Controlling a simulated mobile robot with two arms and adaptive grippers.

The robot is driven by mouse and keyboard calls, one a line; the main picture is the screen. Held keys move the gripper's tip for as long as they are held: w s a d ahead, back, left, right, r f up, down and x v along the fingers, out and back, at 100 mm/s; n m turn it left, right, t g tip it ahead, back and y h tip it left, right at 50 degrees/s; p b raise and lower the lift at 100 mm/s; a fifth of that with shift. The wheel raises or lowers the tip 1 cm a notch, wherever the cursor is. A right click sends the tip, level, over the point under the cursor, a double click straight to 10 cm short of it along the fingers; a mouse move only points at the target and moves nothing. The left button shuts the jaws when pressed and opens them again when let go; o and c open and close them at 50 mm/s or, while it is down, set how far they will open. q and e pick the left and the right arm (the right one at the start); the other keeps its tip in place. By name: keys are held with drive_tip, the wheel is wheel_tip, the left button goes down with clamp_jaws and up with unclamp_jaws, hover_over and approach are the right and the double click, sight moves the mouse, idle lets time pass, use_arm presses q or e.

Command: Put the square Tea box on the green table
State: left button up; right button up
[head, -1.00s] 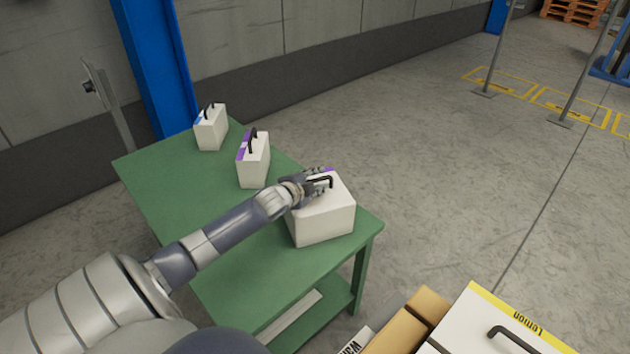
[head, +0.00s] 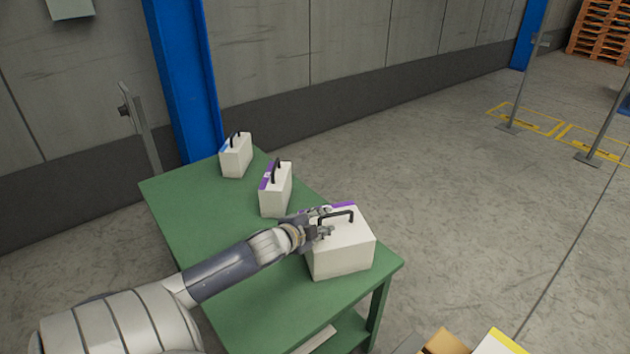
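A large white box (head: 342,260) with a purple edge and a black handle on top stands upright on the green table (head: 215,222), near its right front corner. I cannot read a Tea label on it from here. My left gripper (head: 325,222) is at the left end of that handle, just above the box top. Its fingers look spread, and the handle shows clear to their right. The gripper hides part of the box's left top edge. My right gripper is not in view.
A slimmer white box with a purple strip (head: 275,197) and a smaller one with a blue mark (head: 236,160) stand farther back on the table. A blue post (head: 183,80) rises behind it. A yellow-edged box (head: 497,343) shows at the bottom edge.

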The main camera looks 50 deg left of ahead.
use_arm(q)
drive_tip(key=shift+v, duration=1.5)
